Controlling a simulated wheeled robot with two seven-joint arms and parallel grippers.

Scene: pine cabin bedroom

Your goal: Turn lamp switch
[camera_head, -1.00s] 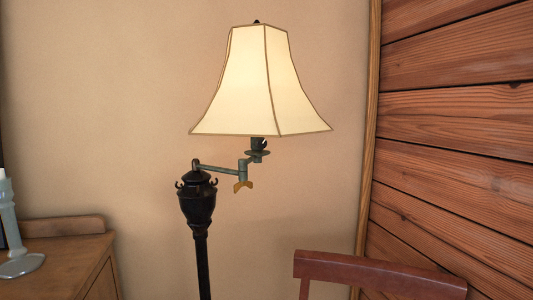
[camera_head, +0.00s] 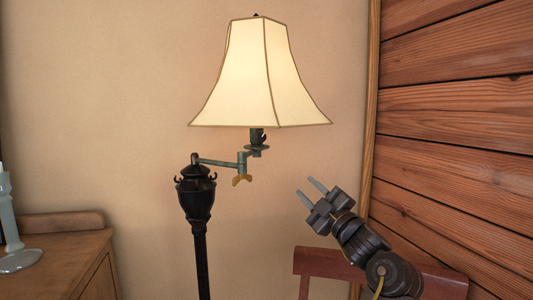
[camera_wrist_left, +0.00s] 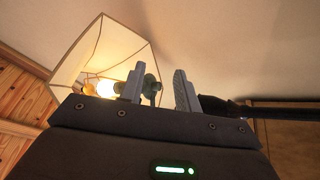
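The lit floor lamp has a cream shade (camera_head: 262,80) and a greenish swing arm (camera_head: 220,163) on a black post (camera_head: 198,205). I cannot clearly pick out the switch there. My right gripper is out of view.
A red-brown chair back (camera_head: 320,263) stands at the lower right, behind my arm. A wooden cabinet (camera_head: 60,262) with a pale candlestick (camera_head: 12,225) is at the left. A plank wall (camera_head: 455,130) bounds the right side. The space between gripper and switch looks clear.

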